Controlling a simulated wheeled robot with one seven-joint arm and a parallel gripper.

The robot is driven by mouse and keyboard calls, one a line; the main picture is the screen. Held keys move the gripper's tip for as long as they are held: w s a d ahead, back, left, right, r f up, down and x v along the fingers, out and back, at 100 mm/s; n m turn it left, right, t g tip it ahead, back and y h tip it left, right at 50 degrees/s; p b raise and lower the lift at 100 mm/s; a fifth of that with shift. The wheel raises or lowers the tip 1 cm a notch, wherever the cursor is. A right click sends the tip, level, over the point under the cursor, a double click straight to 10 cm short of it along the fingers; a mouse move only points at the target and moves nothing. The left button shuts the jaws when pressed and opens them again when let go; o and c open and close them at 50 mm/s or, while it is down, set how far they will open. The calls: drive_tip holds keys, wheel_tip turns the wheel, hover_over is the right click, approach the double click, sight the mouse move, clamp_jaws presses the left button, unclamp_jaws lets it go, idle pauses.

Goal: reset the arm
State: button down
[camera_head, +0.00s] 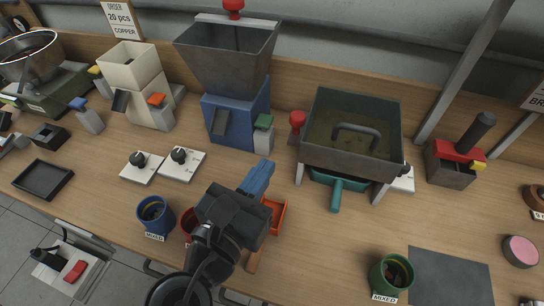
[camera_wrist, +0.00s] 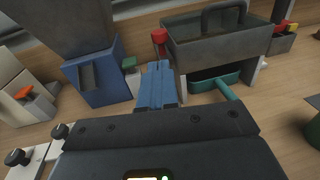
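My gripper (camera_head: 263,170) is over the middle of the bench, at the end of my dark arm. Its blue fingers point away toward the back of the bench. In the wrist view the fingers (camera_wrist: 157,84) lie side by side with no clear gap, and nothing shows between them. They appear apart from the blue hopper machine (camera_head: 236,112) on the left and the grey bin on legs (camera_head: 352,150) on the right. My arm partly hides an orange tray (camera_head: 279,212) and a red cup (camera_head: 188,226).
A blue cup (camera_head: 155,216) stands left of my arm; a green cup (camera_head: 391,274) stands right, beside a dark mat (camera_head: 450,277). Two dial boxes (camera_head: 182,163) sit left. A teal handle (camera_head: 336,196) sticks out below the bin. Bare wood lies right of the gripper.

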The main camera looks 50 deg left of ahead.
drive_tip(key=shift+v, duration=1.7)
drive_tip(key=shift+f, duration=0.1)
